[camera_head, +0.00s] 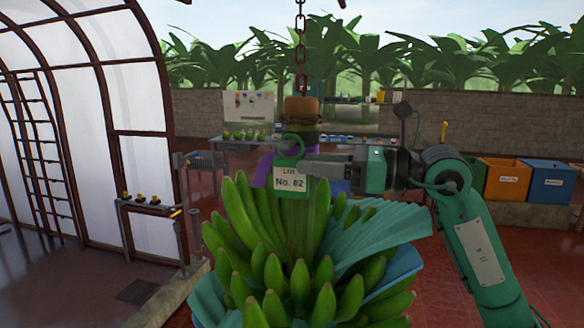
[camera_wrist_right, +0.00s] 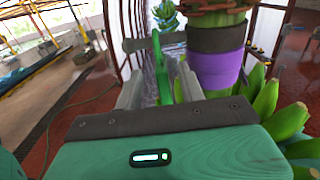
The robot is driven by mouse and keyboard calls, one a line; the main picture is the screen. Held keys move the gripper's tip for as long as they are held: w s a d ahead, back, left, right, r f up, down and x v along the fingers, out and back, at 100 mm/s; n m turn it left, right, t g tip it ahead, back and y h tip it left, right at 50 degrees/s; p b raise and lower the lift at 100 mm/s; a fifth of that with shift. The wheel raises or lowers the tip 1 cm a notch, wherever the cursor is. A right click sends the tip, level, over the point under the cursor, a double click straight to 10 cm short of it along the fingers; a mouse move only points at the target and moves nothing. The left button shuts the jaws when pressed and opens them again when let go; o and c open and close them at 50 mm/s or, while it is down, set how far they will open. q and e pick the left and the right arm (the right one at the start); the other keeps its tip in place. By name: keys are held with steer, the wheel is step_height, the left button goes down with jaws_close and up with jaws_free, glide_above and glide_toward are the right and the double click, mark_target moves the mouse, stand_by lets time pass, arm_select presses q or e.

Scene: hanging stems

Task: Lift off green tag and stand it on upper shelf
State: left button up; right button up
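The green tag (camera_head: 291,181) with a white label reading "Lot No. 62" hangs upright in front of the stem, above the green bananas (camera_head: 275,240). Its round green loop (camera_head: 289,147) shows above the label. My right gripper (camera_head: 312,164) reaches in from the right at the tag's upper part. In the right wrist view the tag shows edge-on as a green strip (camera_wrist_right: 161,70) between the two grey fingers (camera_wrist_right: 160,88); they look apart, with gaps beside it. A shelf (camera_head: 362,101) with small items stands at the back; whether it is the upper shelf is unclear. My left gripper is out of view.
The stem hangs from a rusty chain (camera_head: 300,50) and has a purple band (camera_wrist_right: 215,68). A stand (camera_head: 150,207) with yellow-topped items is at the left. Orange (camera_head: 508,180) and blue (camera_head: 549,183) bins are at the right. Red floor lies open behind.

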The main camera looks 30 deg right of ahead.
mark_target(294, 159)
steer(key=p+x, duration=0.3)
steer(key=x, duration=0.1)
steer(key=shift+w+r, duration=0.1)
steer(key=shift+r, duration=0.1)
steer(key=shift+w+a+f, duration=0.1)
steer(key=shift+w+a, duration=0.1)
jaws_close()
